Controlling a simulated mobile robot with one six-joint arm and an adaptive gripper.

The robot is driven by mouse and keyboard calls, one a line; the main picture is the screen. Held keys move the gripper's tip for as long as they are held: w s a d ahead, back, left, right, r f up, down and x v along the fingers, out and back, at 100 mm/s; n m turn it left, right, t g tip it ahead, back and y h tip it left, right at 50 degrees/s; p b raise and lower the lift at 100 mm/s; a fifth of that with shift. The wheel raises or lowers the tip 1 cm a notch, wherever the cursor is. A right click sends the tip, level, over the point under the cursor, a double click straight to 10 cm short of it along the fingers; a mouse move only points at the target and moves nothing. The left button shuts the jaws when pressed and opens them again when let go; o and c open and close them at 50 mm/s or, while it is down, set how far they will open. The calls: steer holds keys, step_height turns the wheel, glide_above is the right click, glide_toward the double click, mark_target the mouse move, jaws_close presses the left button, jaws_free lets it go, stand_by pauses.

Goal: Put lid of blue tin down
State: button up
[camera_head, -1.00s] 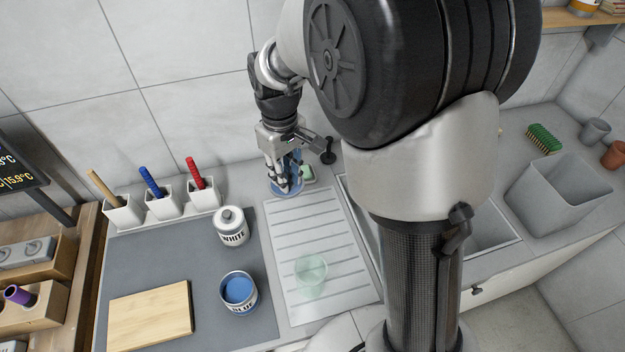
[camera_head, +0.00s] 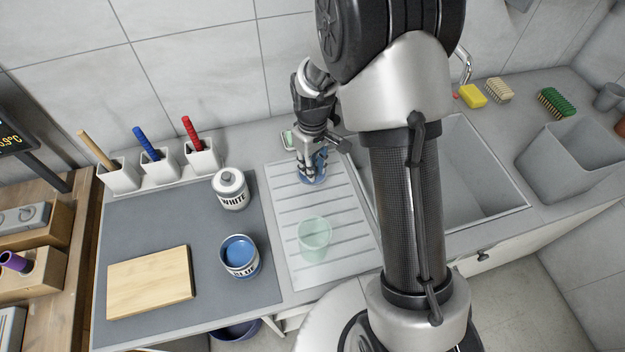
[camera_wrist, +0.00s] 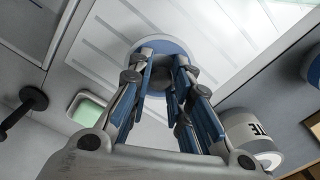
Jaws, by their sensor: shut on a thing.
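The blue tin (camera_head: 240,257) stands open on the grey mat, with blue paint showing inside. My gripper (camera_head: 312,172) is over the far part of the white ribbed drainboard (camera_head: 290,232). It is shut on the round blue lid (camera_head: 318,180), holding it low over the board; I cannot tell whether the lid touches it. In the wrist view the lid (camera_wrist: 150,44) shows beyond the fingers (camera_wrist: 165,65), which hide its middle.
A pale green glass (camera_head: 315,238) stands on the near drainboard. The white tin (camera_head: 231,188) stands lidded on the mat, near a wooden board (camera_head: 150,281). The sink (camera_head: 465,175) is to the right. A green-and-white item (camera_head: 287,138) lies behind my gripper.

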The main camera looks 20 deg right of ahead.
steer(key=shift+f+b, duration=0.55)
steer(key=shift+f, duration=2.15)
steer(key=shift+f, duration=0.15)
steer(key=o, duration=0.9)
